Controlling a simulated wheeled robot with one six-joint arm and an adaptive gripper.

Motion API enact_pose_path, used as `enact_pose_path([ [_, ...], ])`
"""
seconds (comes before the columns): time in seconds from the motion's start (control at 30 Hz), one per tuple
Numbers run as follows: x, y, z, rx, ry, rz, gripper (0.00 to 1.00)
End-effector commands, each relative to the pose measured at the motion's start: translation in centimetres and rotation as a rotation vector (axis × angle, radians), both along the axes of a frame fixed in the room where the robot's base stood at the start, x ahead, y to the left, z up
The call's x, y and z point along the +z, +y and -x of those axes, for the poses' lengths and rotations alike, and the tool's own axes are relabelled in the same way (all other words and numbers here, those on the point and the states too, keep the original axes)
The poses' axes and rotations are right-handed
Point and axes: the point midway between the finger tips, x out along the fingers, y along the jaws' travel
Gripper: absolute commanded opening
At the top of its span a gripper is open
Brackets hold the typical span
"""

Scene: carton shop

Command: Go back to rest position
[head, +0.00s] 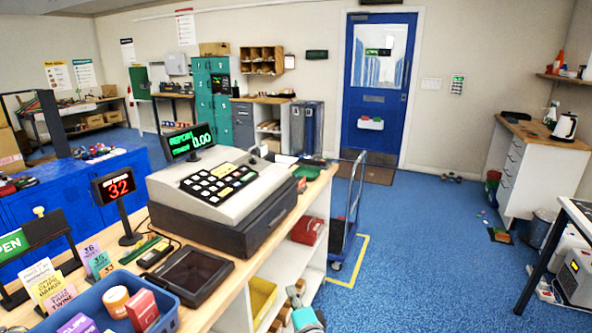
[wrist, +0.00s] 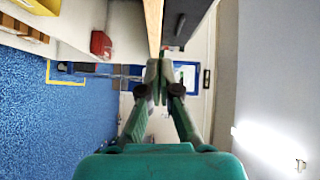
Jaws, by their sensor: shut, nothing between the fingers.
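My gripper (wrist: 155,85) shows in the wrist view with its green fingers together and nothing between them. It points along the side of the wooden counter, whose edge (wrist: 152,25) runs just above the fingertips in that picture. In the head view only a small green and grey part of my arm shows at the bottom edge, below the counter's shelves; the fingers are not visible there. I cannot tell whether the fingertips touch the counter edge.
A cash register (head: 225,195), a red-digit display (head: 120,185) and a blue bin (head: 135,300) stand on the counter. A red box (head: 307,231) sits on its shelf. A blue cart (head: 343,235) stands beyond. Blue floor (head: 420,240) is open to the right.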

Motion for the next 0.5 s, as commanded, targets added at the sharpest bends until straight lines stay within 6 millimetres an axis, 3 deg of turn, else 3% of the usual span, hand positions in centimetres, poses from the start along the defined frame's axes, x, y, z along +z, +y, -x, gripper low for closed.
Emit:
enact_pose_path([
  [0.03,-1.9,-1.2,1.7,-0.013,0.003,0.037,0.0],
  [0.2,-6.4,-4.6,7.4,-0.046,-0.015,0.179,0.0],
  [0.5,-11.7,-10.0,18.2,-0.092,-0.034,0.433,0.0],
])
